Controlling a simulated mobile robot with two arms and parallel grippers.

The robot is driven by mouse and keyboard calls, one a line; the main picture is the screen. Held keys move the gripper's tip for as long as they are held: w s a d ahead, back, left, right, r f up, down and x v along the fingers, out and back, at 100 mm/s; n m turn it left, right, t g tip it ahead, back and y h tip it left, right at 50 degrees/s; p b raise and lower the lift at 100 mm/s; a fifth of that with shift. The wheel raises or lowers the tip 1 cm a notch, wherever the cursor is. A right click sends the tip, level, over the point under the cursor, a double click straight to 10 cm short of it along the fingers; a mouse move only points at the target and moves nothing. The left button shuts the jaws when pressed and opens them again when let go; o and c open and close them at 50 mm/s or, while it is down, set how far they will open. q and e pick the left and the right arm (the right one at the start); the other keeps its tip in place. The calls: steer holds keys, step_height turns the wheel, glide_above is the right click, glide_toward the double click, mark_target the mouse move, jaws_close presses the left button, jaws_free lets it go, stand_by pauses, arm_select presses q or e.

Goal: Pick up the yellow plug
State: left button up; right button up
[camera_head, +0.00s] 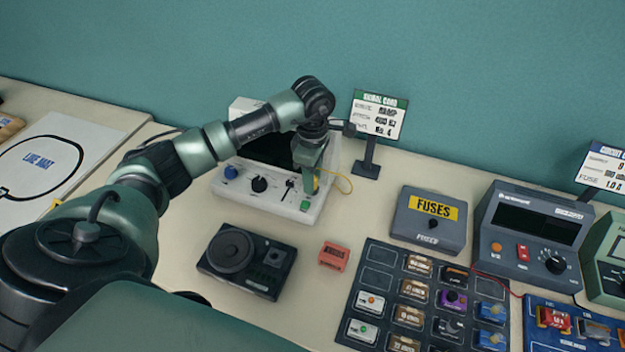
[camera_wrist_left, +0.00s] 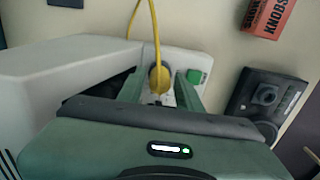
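The yellow plug (camera_wrist_left: 158,80) sits at the front panel of the white device (camera_head: 250,192), with a yellow cord running from it. In the head view the plug (camera_head: 316,185) shows just below my left fingers, partly covered by them. My left gripper (camera_wrist_left: 160,92) points down over the panel, with one finger on each side of the plug. Gaps show between the plug and both fingers, so it looks open around the plug. Whether the plug is seated in a socket is hidden. My right gripper is not in view.
The device has a blue knob, a black knob and a green button (camera_head: 305,205) close to the fingers. A sign (camera_head: 379,115) stands just right. A black box (camera_head: 247,262) and a red box (camera_head: 334,256) lie in front. A fuse tray (camera_head: 380,254) is at right.

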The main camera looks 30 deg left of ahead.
arm_select(q)
steer(key=shift+c, duration=0.3)
jaws_close()
steer(key=shift+r, duration=0.1)
